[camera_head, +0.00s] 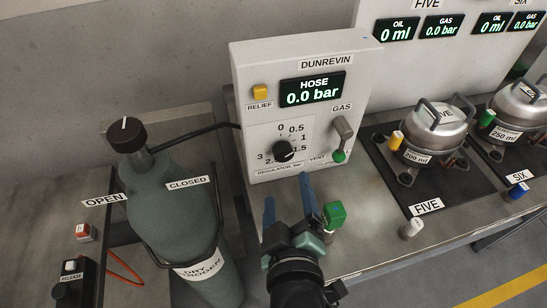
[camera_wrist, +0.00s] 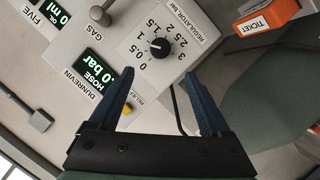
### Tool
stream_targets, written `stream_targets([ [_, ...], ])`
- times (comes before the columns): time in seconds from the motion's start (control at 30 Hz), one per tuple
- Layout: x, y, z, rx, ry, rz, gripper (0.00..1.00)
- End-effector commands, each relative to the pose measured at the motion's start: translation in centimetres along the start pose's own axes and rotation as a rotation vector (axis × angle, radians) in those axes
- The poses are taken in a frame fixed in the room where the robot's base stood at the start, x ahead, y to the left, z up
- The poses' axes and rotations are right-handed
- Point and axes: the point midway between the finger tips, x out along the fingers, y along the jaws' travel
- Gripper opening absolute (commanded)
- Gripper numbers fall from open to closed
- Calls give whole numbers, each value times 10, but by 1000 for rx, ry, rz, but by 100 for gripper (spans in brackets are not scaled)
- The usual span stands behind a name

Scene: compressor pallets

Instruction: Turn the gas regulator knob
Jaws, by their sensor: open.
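The gas regulator knob (camera_head: 284,151) is black with a white pointer mark and sits low on the white Dunrevin panel (camera_head: 252,75). A printed bar scale from 0 to 3 surrounds it. In the wrist view the knob (camera_wrist: 159,47) lies ahead of and between my fingers, apart from them. My gripper (camera_head: 288,192) is open and empty, with two blue fingers, below and in front of the panel. It also shows in the wrist view (camera_wrist: 158,85). The hose display (camera_head: 312,90) reads 0.0 bar.
A grey-green gas cylinder (camera_head: 170,215) with a black valve knob (camera_head: 126,134) stands left of the panel. The gas lever (camera_head: 343,135) is right of the regulator knob. A green block-like fitting (camera_head: 334,214) is close right of my gripper. Compressor FIVE (camera_head: 434,130) stands further right.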

Motion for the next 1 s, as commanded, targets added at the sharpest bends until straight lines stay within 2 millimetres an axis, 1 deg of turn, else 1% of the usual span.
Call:
stream_targets([
  [0.3,59,1,-1,4,0,-1,82],
  [0.4,77,1,-1,4,0,0,82],
  [0.53,96,0,0,5,0,-2,82],
  [0.6,103,0,0,5,0,-2,82],
  [0.73,112,0,0,5,0,-3,82],
  [1.0,116,-1,0,5,-1,-3,82],
])
